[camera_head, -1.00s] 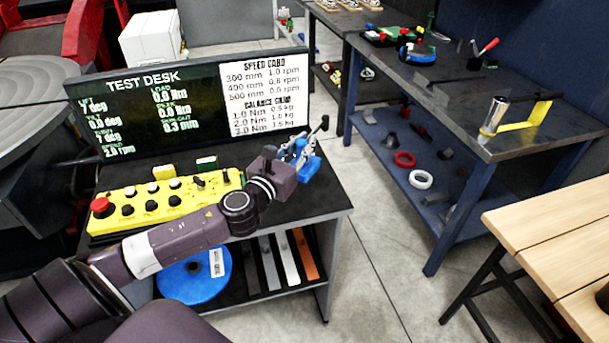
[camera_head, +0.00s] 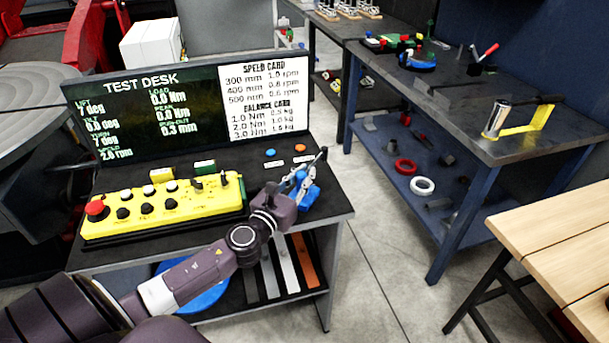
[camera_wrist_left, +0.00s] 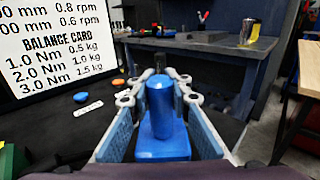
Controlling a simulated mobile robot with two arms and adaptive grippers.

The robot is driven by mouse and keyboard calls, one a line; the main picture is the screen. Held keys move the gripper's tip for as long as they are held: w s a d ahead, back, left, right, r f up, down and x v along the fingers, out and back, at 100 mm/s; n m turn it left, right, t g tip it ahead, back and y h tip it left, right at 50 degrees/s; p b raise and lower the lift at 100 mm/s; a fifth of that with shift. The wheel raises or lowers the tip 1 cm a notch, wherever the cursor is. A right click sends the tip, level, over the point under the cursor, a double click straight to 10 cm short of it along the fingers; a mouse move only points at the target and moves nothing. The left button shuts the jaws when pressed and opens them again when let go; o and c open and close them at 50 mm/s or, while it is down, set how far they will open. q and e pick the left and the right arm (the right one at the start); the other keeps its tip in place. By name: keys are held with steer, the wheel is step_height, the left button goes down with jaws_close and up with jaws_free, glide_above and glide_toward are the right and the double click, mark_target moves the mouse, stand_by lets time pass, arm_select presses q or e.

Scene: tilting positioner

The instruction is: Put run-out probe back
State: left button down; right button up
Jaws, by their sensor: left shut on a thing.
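My left gripper (camera_head: 300,183) is over the right part of the test desk top. Its fingers are closed on the blue run-out probe (camera_head: 309,195), which has a thin dark rod pointing up and to the right. In the left wrist view the probe (camera_wrist_left: 161,112) shows as a blue cylinder on a wider blue block between the two finger pads of the gripper (camera_wrist_left: 159,98). Whether its underside touches the desk, I cannot tell. Behind it on the desk lie a blue disc (camera_head: 270,152) and an orange disc (camera_head: 300,148). My right gripper is not in view.
The yellow control box (camera_head: 165,208) with a red button stands left of the gripper. The display board (camera_head: 185,95) rises along the desk's back. A white label (camera_wrist_left: 88,107) lies near the discs. A dark workbench (camera_head: 470,110) and a wooden table (camera_head: 555,215) stand to the right.

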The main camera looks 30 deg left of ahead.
arm_select(q)
steer(key=c, duration=1.9)
jaws_free()
steer(key=shift+o, duration=0.7)
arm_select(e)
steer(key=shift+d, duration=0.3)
